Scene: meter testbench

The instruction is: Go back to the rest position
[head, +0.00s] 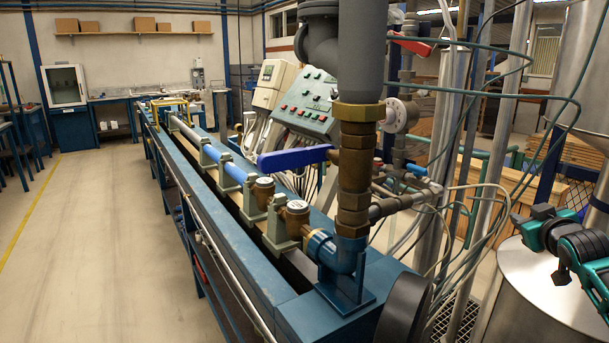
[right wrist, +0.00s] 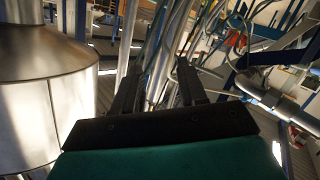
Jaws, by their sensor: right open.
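My right gripper (head: 538,232) is at the right edge of the head view, dark with green parts, in front of a large shiny metal tank. In the right wrist view the two dark fingers of this gripper (right wrist: 158,82) stand apart with nothing held between them. Behind them are pipes and cables, out of reach as far as I can tell. My left gripper is not in view.
The long blue testbench (head: 250,255) runs away from me, with brass meters in line. A vertical pipe with a blue-handled valve (head: 295,158) rises at its near end. Hoses hang between it and the metal tank (head: 520,300). The floor (head: 90,240) at left is clear.

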